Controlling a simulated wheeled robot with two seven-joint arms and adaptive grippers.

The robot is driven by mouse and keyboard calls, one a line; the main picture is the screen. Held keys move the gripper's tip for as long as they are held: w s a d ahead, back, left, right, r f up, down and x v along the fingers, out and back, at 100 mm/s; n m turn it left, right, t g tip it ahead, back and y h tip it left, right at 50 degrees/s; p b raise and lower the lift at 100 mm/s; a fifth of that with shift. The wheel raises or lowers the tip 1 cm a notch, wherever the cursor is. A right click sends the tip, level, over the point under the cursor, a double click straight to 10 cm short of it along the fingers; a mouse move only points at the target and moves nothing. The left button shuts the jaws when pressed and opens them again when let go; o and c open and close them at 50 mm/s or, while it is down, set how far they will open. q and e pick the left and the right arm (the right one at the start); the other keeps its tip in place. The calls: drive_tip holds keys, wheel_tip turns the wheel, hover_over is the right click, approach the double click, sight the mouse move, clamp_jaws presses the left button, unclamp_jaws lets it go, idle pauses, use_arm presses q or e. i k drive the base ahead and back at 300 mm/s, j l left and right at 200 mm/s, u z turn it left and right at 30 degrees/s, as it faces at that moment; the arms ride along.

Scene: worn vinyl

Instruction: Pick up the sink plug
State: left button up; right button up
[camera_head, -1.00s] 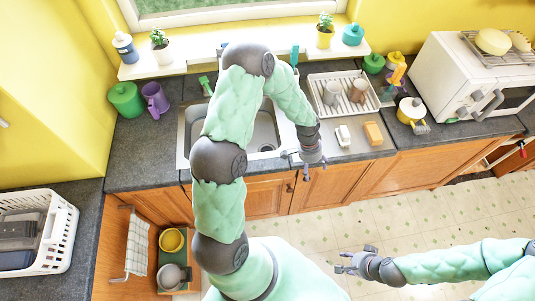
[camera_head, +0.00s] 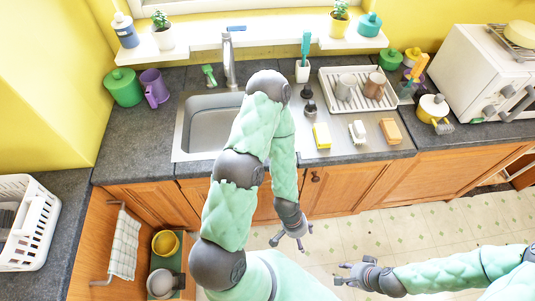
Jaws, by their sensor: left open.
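A small dark object that looks like the sink plug (camera_head: 310,106) sits on the metal drainboard, right of the sink basin (camera_head: 210,128) and behind a yellow sponge (camera_head: 322,136). It is small, and I cannot make out its exact shape. My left gripper (camera_head: 292,240) is open and empty, with its fingers spread. It hangs in front of the cabinet doors, below the counter edge and well apart from the plug. My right gripper (camera_head: 340,274) looks open and empty over the floor at lower right. My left arm hides part of the basin's right side.
A white brush (camera_head: 358,132) and an orange sponge (camera_head: 391,131) lie on the drainboard. A dish rack (camera_head: 345,103) with cups and a white holder (camera_head: 302,73) with a turquoise brush stand behind. The faucet (camera_head: 230,62) rises behind the basin. The floor in front is clear.

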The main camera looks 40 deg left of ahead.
sight(307, 93)
drive_tip(key=l+u, duration=0.1)
drive_tip(key=u, duration=1)
